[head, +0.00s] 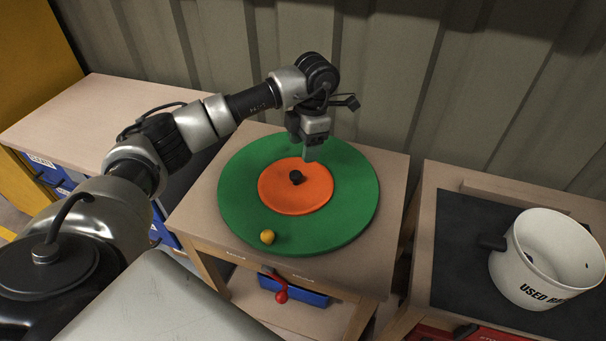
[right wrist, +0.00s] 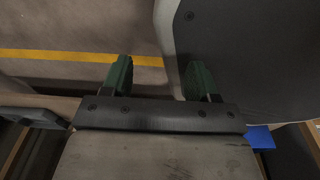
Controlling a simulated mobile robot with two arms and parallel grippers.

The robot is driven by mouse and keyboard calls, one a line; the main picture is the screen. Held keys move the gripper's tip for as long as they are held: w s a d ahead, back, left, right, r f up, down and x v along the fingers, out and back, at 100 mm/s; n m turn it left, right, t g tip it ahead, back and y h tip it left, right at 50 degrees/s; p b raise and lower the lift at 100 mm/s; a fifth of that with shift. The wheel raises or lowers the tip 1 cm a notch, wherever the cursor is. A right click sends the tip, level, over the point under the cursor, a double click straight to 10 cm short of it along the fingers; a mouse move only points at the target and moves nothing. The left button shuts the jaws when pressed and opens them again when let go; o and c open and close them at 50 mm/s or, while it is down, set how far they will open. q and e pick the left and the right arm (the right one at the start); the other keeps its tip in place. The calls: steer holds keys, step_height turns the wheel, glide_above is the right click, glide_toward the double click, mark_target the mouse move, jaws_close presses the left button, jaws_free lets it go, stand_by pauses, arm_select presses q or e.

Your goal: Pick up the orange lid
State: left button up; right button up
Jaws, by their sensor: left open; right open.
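The orange lid (head: 293,198) is a flat round disc with a dark knob (head: 297,177) at its middle. It lies on a large green disc (head: 353,210) on the middle wooden table. My left gripper (head: 308,153) points down just above the far edge of the lid, behind the knob, and looks apart from it. It is open and holds nothing. My right gripper (right wrist: 157,78) shows only in the right wrist view, open and empty, over the floor and away from the lid.
A small yellow ball (head: 267,237) sits on the green disc's near edge. A white pot (head: 545,262) stands on a dark mat at the right. A corrugated wall (head: 420,70) rises behind the tables. A blue bin (head: 300,289) is below the middle tabletop.

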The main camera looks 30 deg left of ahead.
mark_target(296, 174)
arm_select(q)
steer(key=f, duration=0.2)
steer(key=s+f, duration=0.1)
steer(key=f, duration=0.1)
steer(key=shift+s+a, duration=0.1)
steer(key=shift+a, duration=0.15)
steer(key=f, duration=0.5)
steer(key=shift+s+a+f, duration=0.1)
steer(key=shift+s+a, duration=0.2)
steer(key=shift+a, duration=0.1)
arm_select(e)
steer(key=shift+s+a, duration=0.1)
steer(key=shift+s, duration=0.85)
arm_select(q)
steer(key=c, duration=1)
arm_select(e)
steer(key=shift+s, duration=0.2)
arm_select(q)
steer(key=shift+r, duration=0.2)
